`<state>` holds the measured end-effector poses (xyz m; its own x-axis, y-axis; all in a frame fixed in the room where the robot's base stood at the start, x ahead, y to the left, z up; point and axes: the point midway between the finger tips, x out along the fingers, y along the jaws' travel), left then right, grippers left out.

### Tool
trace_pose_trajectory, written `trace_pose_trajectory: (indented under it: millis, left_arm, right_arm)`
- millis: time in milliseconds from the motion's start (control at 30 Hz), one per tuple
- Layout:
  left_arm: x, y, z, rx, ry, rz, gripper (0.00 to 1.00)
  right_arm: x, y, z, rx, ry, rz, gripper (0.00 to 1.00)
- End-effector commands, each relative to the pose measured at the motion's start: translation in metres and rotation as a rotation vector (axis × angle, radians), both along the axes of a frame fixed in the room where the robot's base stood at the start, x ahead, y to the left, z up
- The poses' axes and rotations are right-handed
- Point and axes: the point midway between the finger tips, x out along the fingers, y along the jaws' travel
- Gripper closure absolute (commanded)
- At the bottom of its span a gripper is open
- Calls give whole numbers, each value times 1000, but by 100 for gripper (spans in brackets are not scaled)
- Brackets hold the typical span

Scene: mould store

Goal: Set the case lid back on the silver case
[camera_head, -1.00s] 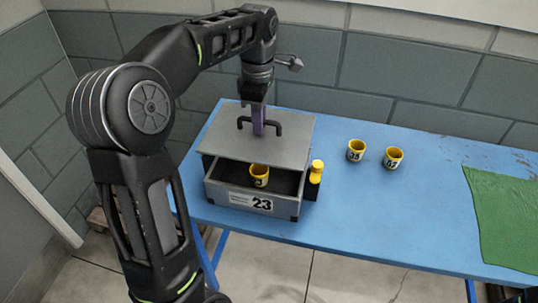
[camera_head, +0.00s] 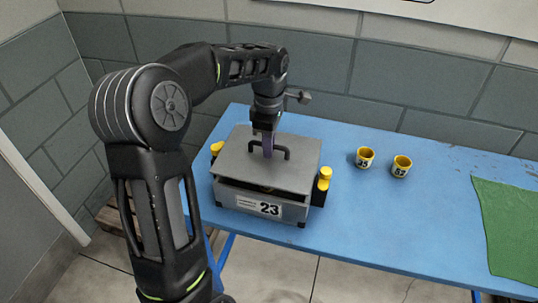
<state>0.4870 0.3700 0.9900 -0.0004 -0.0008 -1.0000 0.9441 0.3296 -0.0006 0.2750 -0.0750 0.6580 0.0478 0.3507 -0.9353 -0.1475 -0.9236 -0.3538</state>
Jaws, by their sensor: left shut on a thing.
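The silver case (camera_head: 238,204), with a label reading 23 on its front, stands on the blue table. The grey case lid (camera_head: 240,163) lies over the case, with a dark gap showing along the front edge, so it does not look flush there. My left gripper (camera_head: 268,152) is shut on the black handle (camera_head: 284,153) on top of the lid. A yellow latch (camera_head: 324,177) sits at the right side of the case, and another yellow latch (camera_head: 216,148) shows at the left. A little yellow shows through the gap inside the case. My right gripper is not in view.
A green cloth (camera_head: 510,225) lies at the right end. A block wall runs behind the table.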

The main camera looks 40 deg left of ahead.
Motion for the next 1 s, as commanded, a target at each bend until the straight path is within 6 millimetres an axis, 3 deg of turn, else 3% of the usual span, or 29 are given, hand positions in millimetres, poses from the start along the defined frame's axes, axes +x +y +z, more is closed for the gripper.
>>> trace_pose_trajectory:
  millis: [333, 833, 867, 1000]
  left_arm:
    - [0, 0, -34, 1, 1, 0, 100]
    - [0, 0, -43, 1, -2, -1, 100]
    - [0, 0, -43, 0, -1, 0, 86]
    - [0, 0, -42, 0, 0, 0, 75]
  right_arm:
    - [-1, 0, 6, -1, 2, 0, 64]
    - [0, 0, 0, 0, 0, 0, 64]
    - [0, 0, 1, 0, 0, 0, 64]
    - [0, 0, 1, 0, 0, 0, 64]
